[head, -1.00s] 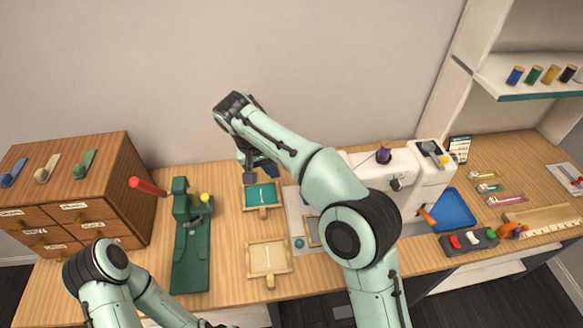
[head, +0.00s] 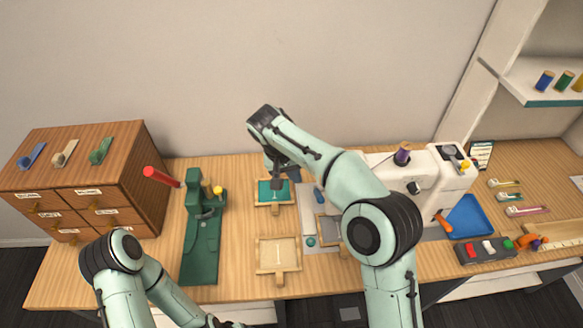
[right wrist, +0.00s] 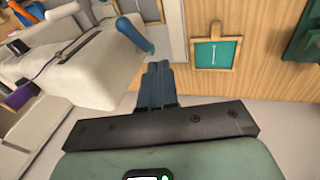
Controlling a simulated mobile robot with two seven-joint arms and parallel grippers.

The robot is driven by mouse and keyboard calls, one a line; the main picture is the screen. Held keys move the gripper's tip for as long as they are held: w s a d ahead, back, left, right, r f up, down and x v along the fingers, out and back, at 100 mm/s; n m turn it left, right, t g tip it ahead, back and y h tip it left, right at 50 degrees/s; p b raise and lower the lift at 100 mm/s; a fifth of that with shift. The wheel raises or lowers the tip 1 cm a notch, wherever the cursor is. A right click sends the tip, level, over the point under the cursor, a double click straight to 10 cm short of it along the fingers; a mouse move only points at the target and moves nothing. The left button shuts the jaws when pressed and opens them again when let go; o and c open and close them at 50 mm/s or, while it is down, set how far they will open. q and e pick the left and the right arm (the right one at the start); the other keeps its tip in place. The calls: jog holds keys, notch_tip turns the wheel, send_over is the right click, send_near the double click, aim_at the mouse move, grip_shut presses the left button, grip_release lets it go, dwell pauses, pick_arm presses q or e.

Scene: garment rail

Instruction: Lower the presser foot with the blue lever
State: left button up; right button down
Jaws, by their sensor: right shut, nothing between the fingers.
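The white sewing machine (head: 440,180) stands on the bench, partly hidden behind my right arm. A small blue piece, likely the same lever (head: 319,195), shows beside my forearm in the head view. My right gripper (head: 278,183) hangs over the teal framed piece. Its fingers (right wrist: 156,72) are shut and empty, beside the lever and apart from it in the picture. I cannot make out the presser foot. My left arm shows at lower left, its gripper out of view.
A teal framed piece (head: 264,196) and a cream one (head: 278,268) lie left of the machine. A green tool with a red handle (head: 203,245) stands further left, near a wooden drawer cabinet (head: 100,190). A blue tray (head: 466,218) lies right of the machine.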

aim_at(320, 195)
pick_arm(q)
jog(key=shift+s+f+b, duration=0.6)
jog(key=shift+s+f, duration=0.4)
jog(key=shift+s, duration=0.05)
pick_arm(e)
jog(key=d+f, duration=0.4)
jog(key=f, duration=0.1)
jog(key=shift+s+d, duration=0.15)
jog(key=shift+s, duration=0.3)
